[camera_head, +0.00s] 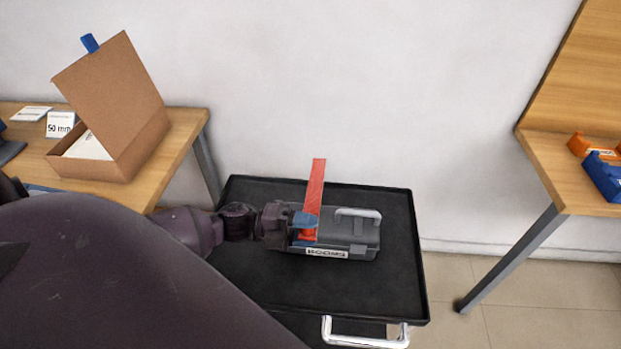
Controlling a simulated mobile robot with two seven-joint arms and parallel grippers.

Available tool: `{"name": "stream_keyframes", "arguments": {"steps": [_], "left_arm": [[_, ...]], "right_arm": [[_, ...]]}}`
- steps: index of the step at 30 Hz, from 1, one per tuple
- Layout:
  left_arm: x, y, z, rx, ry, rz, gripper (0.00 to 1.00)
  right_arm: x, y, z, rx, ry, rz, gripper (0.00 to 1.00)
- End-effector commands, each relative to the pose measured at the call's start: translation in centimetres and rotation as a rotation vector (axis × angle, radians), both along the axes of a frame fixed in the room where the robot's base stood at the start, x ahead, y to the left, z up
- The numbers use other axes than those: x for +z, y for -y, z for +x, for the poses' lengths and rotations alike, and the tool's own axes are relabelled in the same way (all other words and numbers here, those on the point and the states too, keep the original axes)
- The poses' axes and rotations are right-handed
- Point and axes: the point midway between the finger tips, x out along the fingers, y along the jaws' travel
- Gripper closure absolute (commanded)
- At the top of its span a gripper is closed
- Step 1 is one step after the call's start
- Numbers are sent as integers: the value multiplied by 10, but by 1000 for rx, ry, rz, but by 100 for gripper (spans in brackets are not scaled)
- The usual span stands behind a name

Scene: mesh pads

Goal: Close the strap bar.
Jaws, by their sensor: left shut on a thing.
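A grey case (365,240) with a pale handle and a white label on its front lies on a black cart (330,285). The red strap bar (317,180) stands up steeply at the left part of the case, its top leaning slightly right. My left gripper (305,220) reaches in from the left and is shut on the strap bar low down, just above the case. Its blue-grey fingers cover part of the bar. The bar's lower end shows red near the case's front edge. My right gripper is not in view.
The cart has a raised rim and a chrome handle (365,341) at the front. An open cardboard box (120,110) stands on a wooden table at left. Orange and blue bins (604,175) sit on a right table. The cart's right and front surface is clear.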

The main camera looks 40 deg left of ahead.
Motion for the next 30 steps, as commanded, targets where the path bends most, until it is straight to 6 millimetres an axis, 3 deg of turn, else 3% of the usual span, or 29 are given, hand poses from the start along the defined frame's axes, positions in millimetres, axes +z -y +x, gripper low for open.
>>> {"name": "stream_keyframes", "arguments": {"steps": [1, 6, 18, 19, 21, 30], "left_arm": [[-9, 3, -5, -3, -18, -9, 100], [-16, 5, -9, -3, -20, -12, 99], [-17, 6, -10, -3, -22, -12, 99], [-17, 6, -10, -3, -23, -13, 55], [-17, 5, -9, -3, -22, -12, 44], [-16, 4, -8, -1, -15, -7, 43]], "right_arm": [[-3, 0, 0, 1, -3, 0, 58], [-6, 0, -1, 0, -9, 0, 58], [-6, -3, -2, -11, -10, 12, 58], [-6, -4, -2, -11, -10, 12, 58], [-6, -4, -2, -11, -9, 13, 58], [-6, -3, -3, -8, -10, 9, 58]]}}
